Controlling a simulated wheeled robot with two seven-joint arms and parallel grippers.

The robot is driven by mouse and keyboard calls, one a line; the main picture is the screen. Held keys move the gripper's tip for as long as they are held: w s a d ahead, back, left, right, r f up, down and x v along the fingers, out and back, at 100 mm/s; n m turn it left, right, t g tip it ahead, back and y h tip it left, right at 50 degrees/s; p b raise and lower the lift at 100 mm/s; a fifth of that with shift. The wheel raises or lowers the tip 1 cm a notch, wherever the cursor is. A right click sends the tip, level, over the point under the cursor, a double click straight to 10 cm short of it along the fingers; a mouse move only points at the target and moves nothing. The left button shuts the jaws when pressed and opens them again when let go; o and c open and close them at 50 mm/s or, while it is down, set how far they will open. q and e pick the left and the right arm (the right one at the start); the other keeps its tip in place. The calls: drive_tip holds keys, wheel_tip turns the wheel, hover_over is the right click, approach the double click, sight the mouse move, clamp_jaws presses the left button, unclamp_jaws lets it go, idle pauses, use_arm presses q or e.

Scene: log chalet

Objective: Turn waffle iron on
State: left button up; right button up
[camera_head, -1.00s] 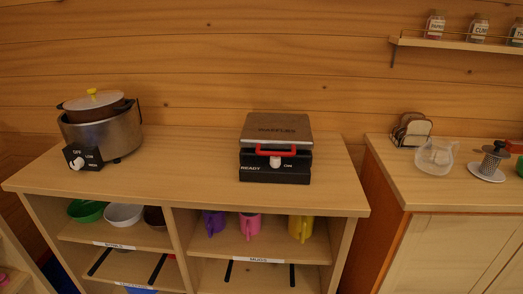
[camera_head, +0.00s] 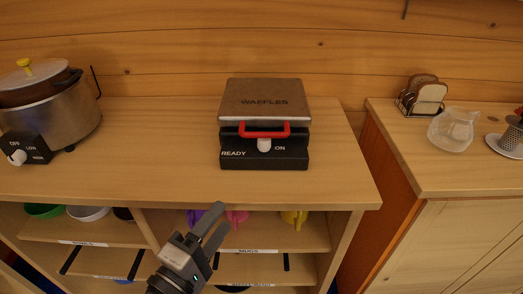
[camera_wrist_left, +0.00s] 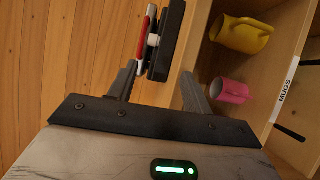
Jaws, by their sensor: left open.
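The waffle iron (camera_head: 264,125) sits closed on the wooden counter, with a grey lid marked WAFFLES and a red handle (camera_head: 264,130). Its black front carries a white knob (camera_head: 264,144) between the words READY and ON. My left gripper (camera_head: 214,216) is open and empty, in front of the counter and below the waffle iron's level. In the left wrist view, the waffle iron (camera_wrist_left: 166,45) shows beyond the open fingers, with its white knob (camera_wrist_left: 153,40) facing them. My right gripper is not in view.
A slow cooker (camera_head: 52,110) stands at the left on the counter (camera_head: 150,150). Shelves below hold mugs, including a yellow mug (camera_head: 294,218) and a pink mug (camera_wrist_left: 232,91). A toast rack (camera_head: 422,96) and glass jug (camera_head: 452,130) stand on the right cabinet. Counter around the iron is clear.

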use_arm(q)
wheel_tip(320, 180, up, 4)
drive_tip(key=w+n+t, duration=0.1)
drive_tip(key=w+n, duration=0.1)
drive_tip(key=n, duration=0.6)
drive_tip(key=n+g+y, duration=0.1)
drive_tip(key=n, duration=0.9)
approach(261, 146)
drive_tip(key=x, duration=0.8)
drive_tip(key=shift+w+d+r, duration=0.1)
drive_tip(key=shift+w+d, duration=0.15)
drive_tip(key=shift+w, duration=0.15)
drive_tip(key=shift+c, duration=0.3)
